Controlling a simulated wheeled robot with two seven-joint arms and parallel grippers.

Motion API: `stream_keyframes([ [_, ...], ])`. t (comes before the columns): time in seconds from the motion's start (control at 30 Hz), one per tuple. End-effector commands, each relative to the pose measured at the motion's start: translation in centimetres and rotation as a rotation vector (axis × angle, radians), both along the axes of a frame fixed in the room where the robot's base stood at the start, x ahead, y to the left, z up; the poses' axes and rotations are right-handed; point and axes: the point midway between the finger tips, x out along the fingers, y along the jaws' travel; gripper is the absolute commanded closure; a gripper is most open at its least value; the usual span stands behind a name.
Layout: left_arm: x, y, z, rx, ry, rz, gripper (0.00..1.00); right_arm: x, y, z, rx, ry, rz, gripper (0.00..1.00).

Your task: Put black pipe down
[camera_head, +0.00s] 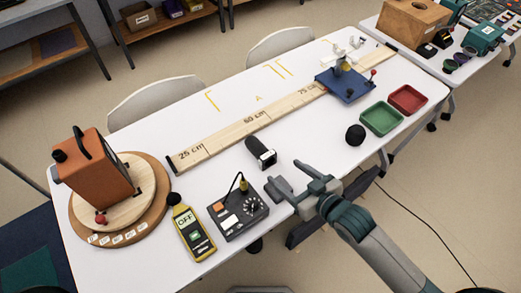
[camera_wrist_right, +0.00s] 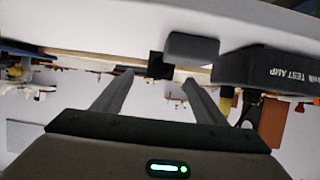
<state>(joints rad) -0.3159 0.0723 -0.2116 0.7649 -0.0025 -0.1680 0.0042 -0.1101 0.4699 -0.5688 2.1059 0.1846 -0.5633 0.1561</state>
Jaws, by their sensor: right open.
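The black pipe (camera_head: 261,152) is a short dark tube with a squared end. It rests on the white table, just in front of the wooden ruler board. My right gripper (camera_head: 287,178) is open and empty at the table's front edge, apart from the pipe and to its lower right. In the right wrist view, which looks upside down, its two fingers (camera_wrist_right: 158,78) stand apart with nothing held between them. A dark square shape shows beyond the fingertips there; I cannot tell if it is the pipe. My left gripper is not in view.
A test amp box (camera_head: 239,209) and a yellow meter (camera_head: 192,232) lie left of my right gripper. A black ball (camera_head: 355,135), green tray (camera_head: 381,118) and red tray (camera_head: 407,100) are to the right. An orange speaker (camera_head: 93,168) stands on a round turntable at left.

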Motion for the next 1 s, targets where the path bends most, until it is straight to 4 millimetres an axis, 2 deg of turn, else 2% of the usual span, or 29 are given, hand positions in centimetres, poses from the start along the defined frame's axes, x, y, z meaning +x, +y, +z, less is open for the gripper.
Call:
stream_keyframes([
  [0.1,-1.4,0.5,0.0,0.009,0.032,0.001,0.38,1.7,1.3,-0.7,0.0,0.0,0.0,0.34],
  [0.3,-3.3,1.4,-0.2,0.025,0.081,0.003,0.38,3.7,2.7,-1.8,0.001,-0.001,0.0,0.34],
  [0.87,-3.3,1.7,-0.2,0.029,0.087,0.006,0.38,4.4,3.2,-2.2,0.0,0.0,0.0,0.34],
  [1.0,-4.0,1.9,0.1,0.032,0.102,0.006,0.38,5.1,3.8,-2.4,0.001,-0.001,0.0,0.34],
])
